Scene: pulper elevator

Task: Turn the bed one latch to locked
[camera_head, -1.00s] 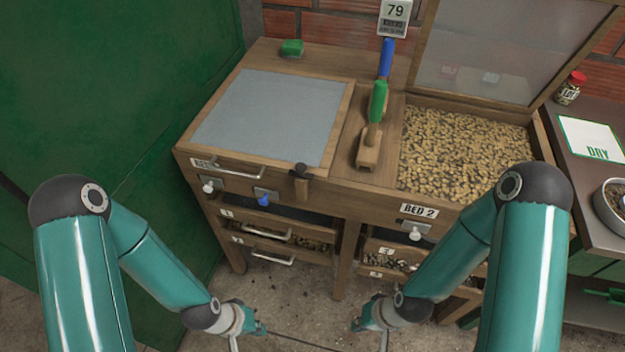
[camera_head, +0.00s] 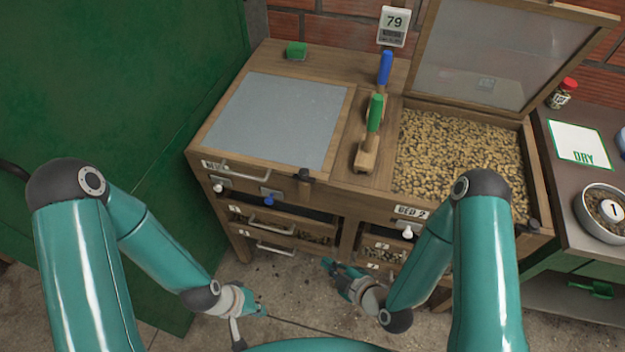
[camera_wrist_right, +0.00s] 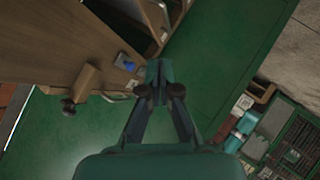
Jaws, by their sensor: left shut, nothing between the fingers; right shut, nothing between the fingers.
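Bed one (camera_head: 276,122) is the wooden box at the left with a grey mesh lid, which lies closed. Its latch (camera_head: 304,190), a small wooden piece with a dark knob, hangs at the front right edge of the lid. The latch also shows in the right wrist view (camera_wrist_right: 82,82), left of my fingers. My right gripper (camera_head: 329,265) is shut and empty, low in front of the bench, below the latch and apart from it. It is also shut in the right wrist view (camera_wrist_right: 155,72). My left gripper (camera_head: 263,311) is shut and empty, lower and further left.
Below bed one are a white knob (camera_head: 218,188), a blue knob (camera_head: 269,201) and drawers with handles (camera_head: 268,228). Bed two (camera_head: 460,160) has its lid (camera_head: 480,55) raised. A green wall (camera_head: 110,90) stands at the left.

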